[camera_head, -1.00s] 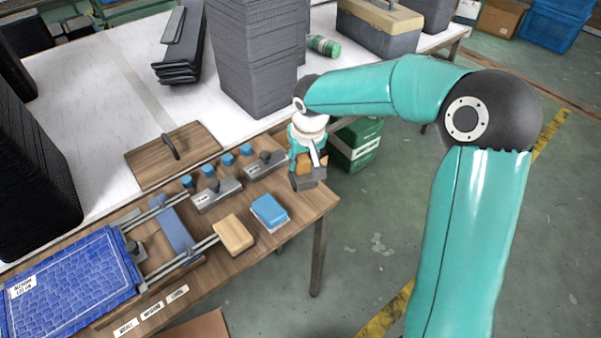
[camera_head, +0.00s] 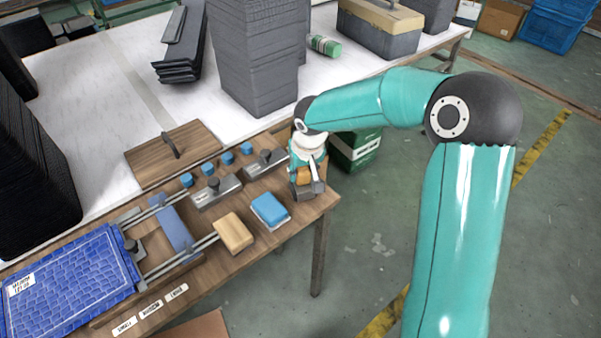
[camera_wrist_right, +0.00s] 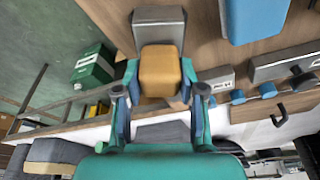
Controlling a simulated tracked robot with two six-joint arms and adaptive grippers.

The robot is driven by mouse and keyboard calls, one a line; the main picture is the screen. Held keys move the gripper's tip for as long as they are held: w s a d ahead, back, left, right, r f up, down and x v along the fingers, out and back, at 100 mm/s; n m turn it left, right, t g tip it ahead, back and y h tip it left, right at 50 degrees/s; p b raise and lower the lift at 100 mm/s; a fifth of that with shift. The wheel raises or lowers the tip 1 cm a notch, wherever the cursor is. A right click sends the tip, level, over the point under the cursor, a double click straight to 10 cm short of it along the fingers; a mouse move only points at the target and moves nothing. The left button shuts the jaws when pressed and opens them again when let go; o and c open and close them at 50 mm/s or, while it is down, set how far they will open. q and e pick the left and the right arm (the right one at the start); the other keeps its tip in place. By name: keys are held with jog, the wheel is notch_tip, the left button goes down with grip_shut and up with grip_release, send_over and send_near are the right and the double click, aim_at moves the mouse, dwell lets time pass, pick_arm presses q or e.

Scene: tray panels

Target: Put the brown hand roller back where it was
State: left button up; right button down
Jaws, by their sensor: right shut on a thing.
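My right gripper (camera_head: 308,178) is shut on the brown hand roller (camera_head: 302,174), over the right end of the wooden bench (camera_head: 325,202). In the right wrist view my right gripper (camera_wrist_right: 158,95) has a finger on each side of the roller's brown block (camera_wrist_right: 160,70). A grey block (camera_wrist_right: 158,27) shows just beyond the brown one; it also shows below the gripper in the head view. I cannot tell whether the grey block is part of the roller or whether it touches the bench. My left gripper is not in view.
A blue block (camera_head: 270,209) and a tan block (camera_head: 234,232) lie left of my right gripper. Grey blocks with dark knobs (camera_head: 216,193) and several blue knobs stand behind them. A green box (camera_head: 357,150) is beyond the bench's right end. Bare wood lies in front of the gripper.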

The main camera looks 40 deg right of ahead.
aim_at(306, 190)
jog(key=shift+s+f, duration=0.25)
jog(key=shift+f, duration=0.3)
jog(key=c, duration=1.1)
grip_release()
jog(key=shift+f, duration=0.1)
jog(key=o, duration=0.4)
jog(key=shift+w, duration=0.2)
jog(key=shift+r, duration=0.55)
jog(key=shift+r+p, duration=0.4)
jog(key=shift+p, duration=0.35)
jog(key=v, duration=1.1)
jog(key=shift+r+b, duration=0.35)
jog(key=shift+b, duration=0.05)
